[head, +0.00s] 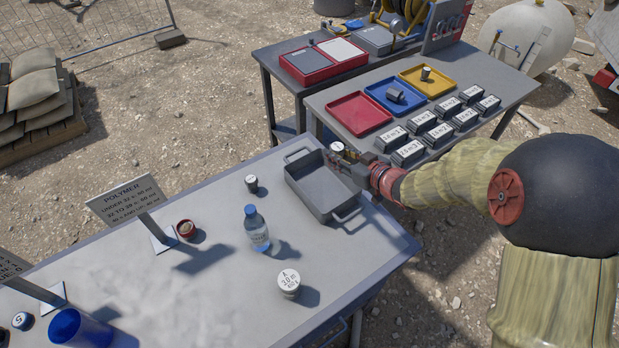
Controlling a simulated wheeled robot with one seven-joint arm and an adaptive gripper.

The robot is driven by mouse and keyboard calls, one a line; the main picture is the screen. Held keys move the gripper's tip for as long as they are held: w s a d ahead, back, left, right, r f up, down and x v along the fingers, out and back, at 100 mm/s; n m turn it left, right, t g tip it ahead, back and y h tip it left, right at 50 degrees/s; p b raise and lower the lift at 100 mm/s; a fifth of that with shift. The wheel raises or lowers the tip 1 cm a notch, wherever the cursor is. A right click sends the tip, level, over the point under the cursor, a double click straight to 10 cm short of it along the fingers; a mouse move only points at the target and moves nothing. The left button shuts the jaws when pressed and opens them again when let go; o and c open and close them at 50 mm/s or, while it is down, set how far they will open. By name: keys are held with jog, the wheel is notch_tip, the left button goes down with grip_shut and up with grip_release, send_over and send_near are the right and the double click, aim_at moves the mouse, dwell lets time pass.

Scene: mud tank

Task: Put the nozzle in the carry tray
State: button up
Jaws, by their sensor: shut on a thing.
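The carry tray (307,197) is a grey open tray with a handle at each end, on the near grey table. Its visible floor is empty. My gripper (338,158) is above the tray's far right rim, reaching in from the right. It is shut on a small piece with a pale round top (336,146), which I take to be the nozzle. The fingers hide most of this piece, and I cannot tell its exact height over the tray.
Behind is a table with red (358,117), blue (378,92) and yellow (441,86) trays and several labelled blocks (408,152).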

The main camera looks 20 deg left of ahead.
jog(key=s+a+f+b, duration=0.2)
jog(key=a+f+b, duration=0.2)
jog(key=a+f, duration=0.4)
jog(key=shift+a+f, duration=0.25)
jog(key=shift+f, duration=1.05)
jog(key=shift+s+f, duration=0.1)
jog(key=shift+f+b, duration=0.4)
jog(key=shift+b, duration=0.15)
jog(key=shift+f, duration=0.2)
jog(key=o, duration=1.2)
jog(key=shift+c, duration=0.2)
